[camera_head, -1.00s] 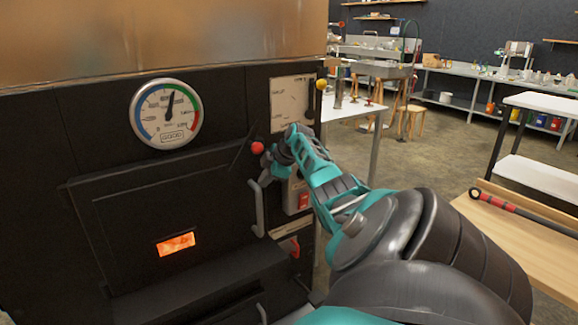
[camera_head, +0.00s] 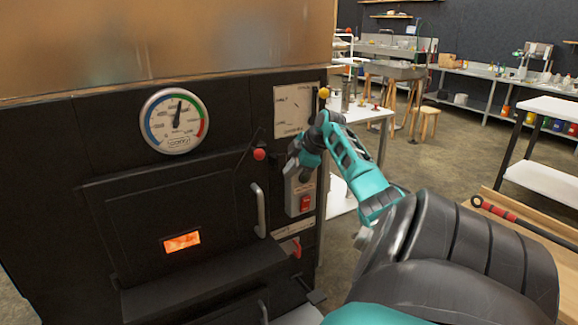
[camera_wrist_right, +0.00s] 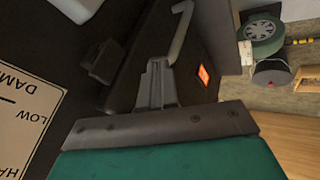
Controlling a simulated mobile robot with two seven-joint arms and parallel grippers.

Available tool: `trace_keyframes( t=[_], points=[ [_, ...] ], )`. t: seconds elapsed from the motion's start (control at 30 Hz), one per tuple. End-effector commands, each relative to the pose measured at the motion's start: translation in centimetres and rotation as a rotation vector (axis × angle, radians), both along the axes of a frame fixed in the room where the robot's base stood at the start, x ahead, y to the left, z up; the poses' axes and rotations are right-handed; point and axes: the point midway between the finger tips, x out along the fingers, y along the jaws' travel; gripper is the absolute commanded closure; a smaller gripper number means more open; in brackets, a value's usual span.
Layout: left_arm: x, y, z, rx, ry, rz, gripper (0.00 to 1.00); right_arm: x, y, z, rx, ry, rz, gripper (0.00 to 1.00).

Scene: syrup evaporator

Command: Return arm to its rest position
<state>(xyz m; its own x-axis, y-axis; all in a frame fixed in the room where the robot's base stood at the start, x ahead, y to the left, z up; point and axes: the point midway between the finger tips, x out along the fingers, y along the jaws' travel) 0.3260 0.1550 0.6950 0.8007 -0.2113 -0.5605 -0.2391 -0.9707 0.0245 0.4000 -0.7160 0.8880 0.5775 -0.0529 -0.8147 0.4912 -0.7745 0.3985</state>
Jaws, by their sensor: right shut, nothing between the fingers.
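My right arm reaches in from the lower right in the head view. Its gripper (camera_head: 303,172) is small and dark, in front of the black evaporator front, near the grey box with a red switch (camera_head: 306,203). In the right wrist view the gripper's fingers (camera_wrist_right: 156,76) are together and hold nothing. The red-knobbed lever (camera_head: 259,154) stands to the left of the gripper, apart from it. My left gripper is not in view.
The fire door's handle (camera_head: 260,210), glowing window (camera_head: 182,241) and round gauge (camera_head: 174,121) are on the evaporator. The damper plate (camera_wrist_right: 27,118) shows in the wrist view. A wooden bench with a red-gripped tool (camera_head: 495,210) stands right. Open floor lies behind my arm.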

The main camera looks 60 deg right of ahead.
Motion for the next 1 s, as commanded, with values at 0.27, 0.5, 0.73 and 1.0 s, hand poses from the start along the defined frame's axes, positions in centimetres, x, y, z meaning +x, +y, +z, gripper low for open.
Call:
trace_keyframes(
  t=[0.27,0.5,0.73,1.0],
  points=[
    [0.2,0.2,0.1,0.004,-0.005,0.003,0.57,-0.3,0.0,0.4,0.001,0.0,-0.001,1.0],
    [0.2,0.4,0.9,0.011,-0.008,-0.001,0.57,0.3,2.6,-4.8,-0.035,0.088,-0.056,1.0],
    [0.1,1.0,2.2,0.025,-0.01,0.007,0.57,-0.1,14.4,-16.8,-0.109,0.132,-0.138,1.0],
    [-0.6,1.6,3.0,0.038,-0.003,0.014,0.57,-3.7,33.8,-22.2,0.068,-0.047,-0.152,1.0]
  ],
)
